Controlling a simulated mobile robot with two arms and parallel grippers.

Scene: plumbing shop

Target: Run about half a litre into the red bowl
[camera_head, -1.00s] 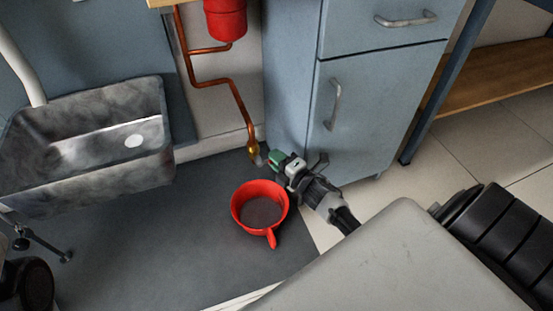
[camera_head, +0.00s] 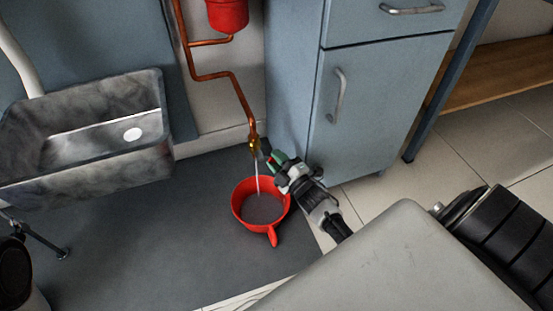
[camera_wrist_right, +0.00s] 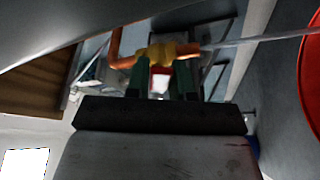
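The red bowl (camera_head: 239,214), a pan-like bowl with a short handle towards me, stands upright on the dark floor mat. A thin stream of water (camera_head: 257,178) falls into it from the brass tap (camera_head: 254,147) at the end of a copper pipe. The bowl's inside looks grey; I cannot read the level. My right gripper (camera_head: 270,158) is at the tap, just right of the stream. In the right wrist view its green fingers (camera_wrist_right: 164,82) stand apart at the brass tap (camera_wrist_right: 166,52), with the bowl's red edge (camera_wrist_right: 304,85) at the right. My left gripper is out of view.
A grey metal sink (camera_head: 85,150) is at the left. A red vessel (camera_head: 227,14) hangs above the copper pipe (camera_head: 222,76). A blue-grey cabinet (camera_head: 365,120) stands close behind my right gripper. Mat space in front of the sink is clear.

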